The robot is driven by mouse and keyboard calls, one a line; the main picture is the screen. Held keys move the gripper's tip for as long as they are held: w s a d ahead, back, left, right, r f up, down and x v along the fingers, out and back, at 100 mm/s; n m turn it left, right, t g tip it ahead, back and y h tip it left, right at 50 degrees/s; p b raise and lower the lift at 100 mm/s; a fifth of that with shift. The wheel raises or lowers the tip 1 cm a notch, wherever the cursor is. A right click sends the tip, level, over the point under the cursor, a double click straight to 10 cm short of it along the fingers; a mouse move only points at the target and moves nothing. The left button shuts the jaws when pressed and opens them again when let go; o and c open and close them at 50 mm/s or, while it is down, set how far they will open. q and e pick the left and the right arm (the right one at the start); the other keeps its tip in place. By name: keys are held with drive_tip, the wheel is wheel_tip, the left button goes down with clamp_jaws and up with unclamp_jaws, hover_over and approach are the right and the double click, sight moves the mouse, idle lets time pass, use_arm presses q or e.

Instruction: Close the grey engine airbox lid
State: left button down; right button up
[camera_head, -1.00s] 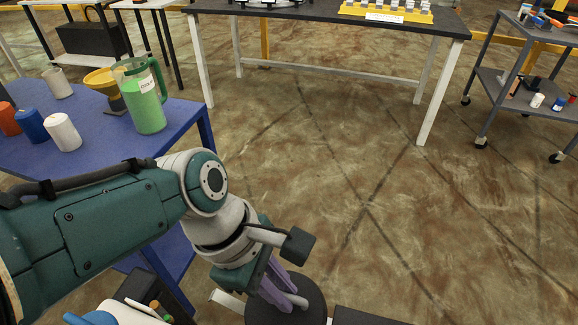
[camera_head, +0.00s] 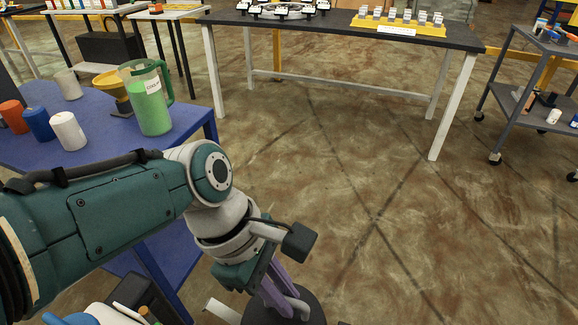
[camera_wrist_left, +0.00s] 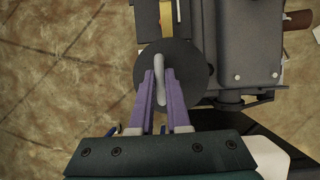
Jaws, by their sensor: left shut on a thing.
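My left gripper (camera_head: 284,300) reaches down from the left arm, with two purple fingers. In the left wrist view the gripper (camera_wrist_left: 165,92) is shut on a light grey handle (camera_wrist_left: 159,66) that stands on a dark grey round disc (camera_wrist_left: 192,62). The disc looks like the airbox lid, but I cannot tell for sure. In the head view the disc (camera_head: 314,310) is cut off by the bottom edge. A dark grey boxy part (camera_wrist_left: 240,45) with bolts sits right of the disc in the wrist view. Whether the disc is seated is hidden. My right gripper is not in view.
A blue table (camera_head: 90,150) on the left holds a green-filled jug (camera_head: 152,108), a yellow funnel (camera_head: 108,84) and several canisters. A dark-topped workbench (camera_head: 340,32) stands at the back and a grey cart (camera_head: 520,115) at the right. The floor between is clear.

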sight(262, 301)
use_arm(q)
drive_tip(key=shift+w+a, duration=0.1)
drive_tip(key=shift+w, duration=0.05)
drive_tip(key=c, duration=0.9)
unclamp_jaws()
drive_tip(key=shift+w, duration=0.15)
drive_tip(key=p+v, duration=0.7)
drive_tip(key=v, duration=0.3)
